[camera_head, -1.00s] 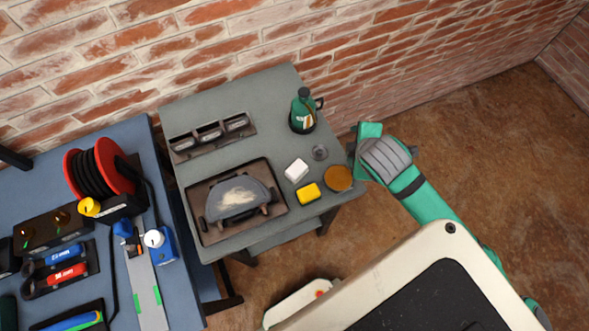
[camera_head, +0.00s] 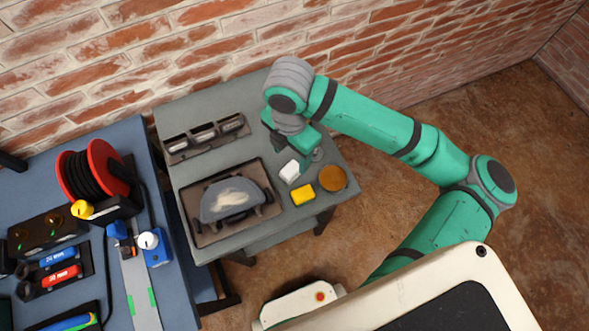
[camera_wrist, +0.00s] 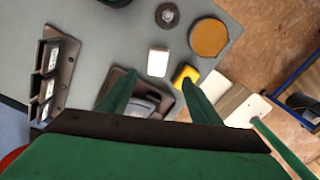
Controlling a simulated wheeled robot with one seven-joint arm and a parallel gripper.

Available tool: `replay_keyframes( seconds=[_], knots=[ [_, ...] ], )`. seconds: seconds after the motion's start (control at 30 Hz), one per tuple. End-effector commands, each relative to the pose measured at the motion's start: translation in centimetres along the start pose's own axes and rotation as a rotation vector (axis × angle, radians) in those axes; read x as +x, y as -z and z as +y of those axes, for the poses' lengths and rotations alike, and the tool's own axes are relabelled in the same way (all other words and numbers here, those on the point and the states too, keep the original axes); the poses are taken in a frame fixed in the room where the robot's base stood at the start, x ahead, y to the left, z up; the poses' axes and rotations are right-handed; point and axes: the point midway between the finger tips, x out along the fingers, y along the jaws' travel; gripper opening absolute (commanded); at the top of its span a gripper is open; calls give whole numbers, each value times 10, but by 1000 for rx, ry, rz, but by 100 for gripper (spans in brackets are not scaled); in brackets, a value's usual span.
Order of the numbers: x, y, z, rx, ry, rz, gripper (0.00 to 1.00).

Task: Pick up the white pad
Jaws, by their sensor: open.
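The white pad (camera_head: 290,173) is a small pale block lying on the grey table (camera_head: 240,112). In the wrist view the white pad (camera_wrist: 157,62) lies just ahead of the gap between the fingers. My gripper (camera_head: 296,160) is over the table beside the pad, partly hidden by my own wrist. In the wrist view its two green fingers (camera_wrist: 158,80) are spread apart with nothing between them. The exact height above the pad cannot be told.
A yellow block (camera_head: 302,195) and a round orange-brown disc (camera_head: 332,178) lie close to the pad. A dark tray (camera_head: 204,232) with a grey tool stands to its left. A slotted holder (camera_head: 205,137) is at the back, near the brick wall (camera_head: 225,45). A blue bench (camera_head: 185,290) adjoins left.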

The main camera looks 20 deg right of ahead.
Motion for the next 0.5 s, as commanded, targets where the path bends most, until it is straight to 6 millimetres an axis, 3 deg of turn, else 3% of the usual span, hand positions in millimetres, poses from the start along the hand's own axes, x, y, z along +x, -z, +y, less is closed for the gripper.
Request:
replay_keyframes(
  seconds=[0.3, 0.5],
  knots=[
    [44, 1, 0, 0, 2, 3, 58],
    [55, 0, 1, -1, 0, 1, 58]
  ],
)
